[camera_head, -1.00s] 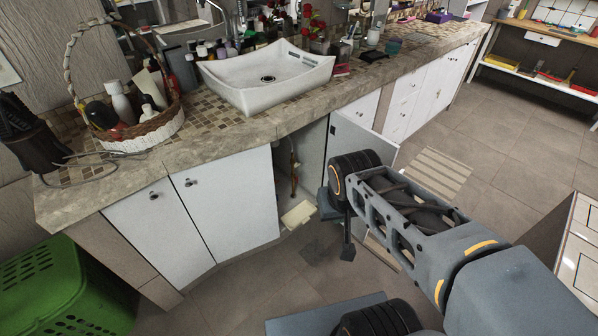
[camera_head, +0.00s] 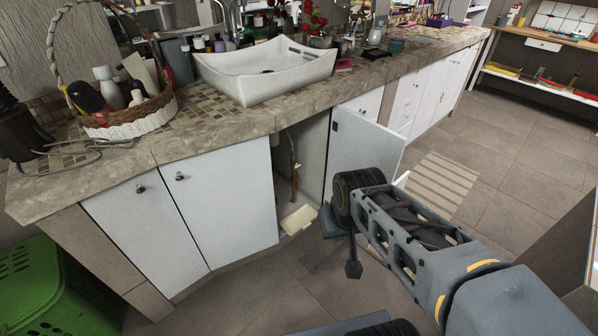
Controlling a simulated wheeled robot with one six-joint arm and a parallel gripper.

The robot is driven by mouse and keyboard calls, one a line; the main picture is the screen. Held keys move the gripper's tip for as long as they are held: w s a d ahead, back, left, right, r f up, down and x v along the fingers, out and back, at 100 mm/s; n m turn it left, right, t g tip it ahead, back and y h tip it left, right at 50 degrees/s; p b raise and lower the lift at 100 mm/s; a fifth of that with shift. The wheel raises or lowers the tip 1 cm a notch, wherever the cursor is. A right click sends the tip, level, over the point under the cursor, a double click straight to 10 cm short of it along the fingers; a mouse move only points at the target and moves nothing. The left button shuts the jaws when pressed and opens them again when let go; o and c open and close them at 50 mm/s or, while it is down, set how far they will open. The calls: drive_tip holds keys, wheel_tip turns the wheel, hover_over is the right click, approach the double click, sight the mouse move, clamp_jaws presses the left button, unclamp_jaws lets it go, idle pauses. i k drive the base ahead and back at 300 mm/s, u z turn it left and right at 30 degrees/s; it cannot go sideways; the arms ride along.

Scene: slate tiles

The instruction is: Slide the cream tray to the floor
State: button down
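The cream tray (camera_head: 299,219) is a small, flat, pale piece at the bottom front of the open cupboard under the sink. It appears to lie at the cupboard's lower edge; I cannot tell how far it sticks out over the floor (camera_head: 245,300). My gripper (camera_head: 353,268) hangs to the right of the tray and lower in the picture, apart from it, in front of the open cupboard door. Its fingers are small, dark and seen edge-on, so whether they are open is unclear. Nothing shows held in it.
The open cupboard door (camera_head: 365,150) stands out to the right, close behind my arm. Closed white doors (camera_head: 225,200) are left of the opening. A green crate (camera_head: 60,290) stands at lower left. A striped mat (camera_head: 440,185) lies on the tiles at right.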

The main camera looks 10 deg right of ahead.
sight(301, 219)
drive_tip(key=u, duration=0.9)
drive_tip(key=i, duration=0.85)
drive_tip(key=z, duration=0.85)
